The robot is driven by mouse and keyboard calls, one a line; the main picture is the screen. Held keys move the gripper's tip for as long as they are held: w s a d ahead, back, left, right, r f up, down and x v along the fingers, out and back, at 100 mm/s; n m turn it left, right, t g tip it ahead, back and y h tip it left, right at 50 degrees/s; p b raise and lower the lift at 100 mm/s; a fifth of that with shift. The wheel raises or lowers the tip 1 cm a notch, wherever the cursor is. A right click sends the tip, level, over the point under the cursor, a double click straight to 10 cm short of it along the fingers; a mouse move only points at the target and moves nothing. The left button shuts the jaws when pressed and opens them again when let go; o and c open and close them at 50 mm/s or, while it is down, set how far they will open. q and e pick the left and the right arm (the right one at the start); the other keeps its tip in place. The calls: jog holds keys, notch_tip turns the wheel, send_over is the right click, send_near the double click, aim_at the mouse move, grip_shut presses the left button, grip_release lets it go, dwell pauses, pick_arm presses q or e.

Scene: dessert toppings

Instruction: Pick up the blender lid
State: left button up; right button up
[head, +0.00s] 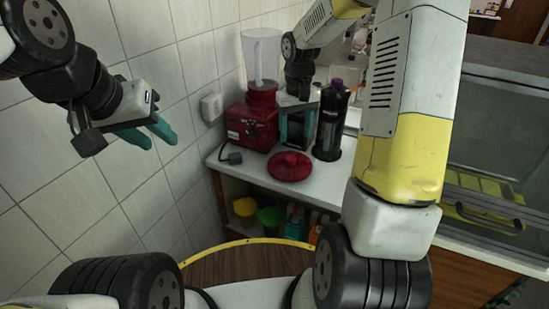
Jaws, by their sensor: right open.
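The red blender lid (290,167) lies flat on the white counter (253,179), with a round knob on top. My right gripper (296,147) points down just behind and above the lid in the picture. Its teal fingers are apart with nothing visible between them. I cannot tell its exact height over the counter. The blender, with a red base (252,122) and a clear jug (262,58), stands behind on the left. My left gripper (160,143) hangs in front of the tiled wall, far from the lid, and nothing shows in it. Its jaw opening is unclear.
A black bottle (331,125) with a purple top stands close to the right of my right gripper. A wall socket (211,107) and a plug (232,157) are to the left. A shelf below holds yellow (245,208) and green (270,218) containers. The counter's front edge is near the lid.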

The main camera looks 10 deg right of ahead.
aim_at(290, 157)
jog(key=shift+w+a+f, duration=0.1)
jog(key=shift+a+f, duration=0.05)
jog(key=shift+f, duration=0.4)
jog(key=shift+w+a+f, duration=0.1)
jog(key=shift+f, duration=0.4)
jog(key=f, duration=0.7)
jog(key=shift+w+a+f, duration=0.2)
jog(key=shift+w+f, duration=0.05)
jog(key=shift+w, duration=0.1)
grip_shut()
